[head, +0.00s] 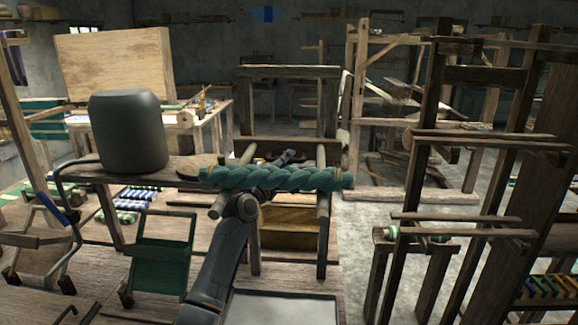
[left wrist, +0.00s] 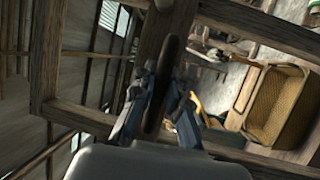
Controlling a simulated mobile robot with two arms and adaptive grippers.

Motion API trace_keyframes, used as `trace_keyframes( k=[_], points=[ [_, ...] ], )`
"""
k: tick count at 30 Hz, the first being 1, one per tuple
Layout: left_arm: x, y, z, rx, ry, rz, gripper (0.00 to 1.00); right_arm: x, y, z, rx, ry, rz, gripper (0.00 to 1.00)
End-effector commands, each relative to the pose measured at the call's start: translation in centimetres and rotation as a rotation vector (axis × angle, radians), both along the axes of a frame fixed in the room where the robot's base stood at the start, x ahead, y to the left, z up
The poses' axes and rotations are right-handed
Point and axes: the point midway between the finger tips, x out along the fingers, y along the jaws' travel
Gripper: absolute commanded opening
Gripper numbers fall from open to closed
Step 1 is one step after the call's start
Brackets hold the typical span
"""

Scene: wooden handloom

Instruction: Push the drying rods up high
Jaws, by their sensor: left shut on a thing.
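A teal twisted yarn hank (head: 285,178) lies across two light wooden rods, a left rod (head: 219,207) and a right rod (head: 323,207), at the middle of the head view. My left arm rises from the bottom centre and passes behind the hank. My left gripper (head: 288,158) shows just beyond it, partly hidden. In the left wrist view, the fingers of my left gripper (left wrist: 158,103) are shut on a dark, narrow, rounded bar (left wrist: 170,52); I cannot tell if it is one of the rods. My right gripper is not in view.
A dark grey rounded vessel (head: 127,130) stands on a wooden plank left of the hank. Wooden loom posts and bars (head: 490,140) crowd the right. Some bare floor (head: 375,230) shows right of the rods.

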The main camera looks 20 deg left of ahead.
Motion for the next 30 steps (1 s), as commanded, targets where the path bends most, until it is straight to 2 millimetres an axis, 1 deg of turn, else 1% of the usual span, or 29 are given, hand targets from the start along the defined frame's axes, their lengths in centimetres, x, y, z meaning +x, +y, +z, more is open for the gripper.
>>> trace_keyframes(
  k=[1,3,14,15,17,18,19,27,30],
  points=[
    [-0.03,0.06,0.76,-0.001,-0.006,0.002,0.00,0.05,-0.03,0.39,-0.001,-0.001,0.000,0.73],
    [-0.03,0.07,0.90,-0.001,-0.006,0.002,0.00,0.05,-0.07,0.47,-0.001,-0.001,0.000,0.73],
    [-0.03,0.10,0.91,-0.001,-0.006,0.002,0.00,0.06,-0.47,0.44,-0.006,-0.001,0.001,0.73],
    [-0.03,0.10,0.91,-0.001,-0.006,0.002,0.15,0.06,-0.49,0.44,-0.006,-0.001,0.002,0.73],
    [-0.03,0.10,0.90,-0.001,-0.006,0.002,0.27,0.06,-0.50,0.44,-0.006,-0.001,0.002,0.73],
    [-0.02,0.09,0.87,-0.001,-0.005,0.002,0.35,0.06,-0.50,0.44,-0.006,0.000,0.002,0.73],
    [-0.02,0.08,0.84,-0.001,-0.005,0.002,0.37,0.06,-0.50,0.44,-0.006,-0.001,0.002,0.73],
    [-0.04,0.06,0.63,0.000,-0.001,0.001,0.37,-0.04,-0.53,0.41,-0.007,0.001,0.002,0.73],
    [-0.38,0.08,0.49,-0.001,-0.001,0.000,0.37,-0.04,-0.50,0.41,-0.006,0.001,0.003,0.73]
  ],
)
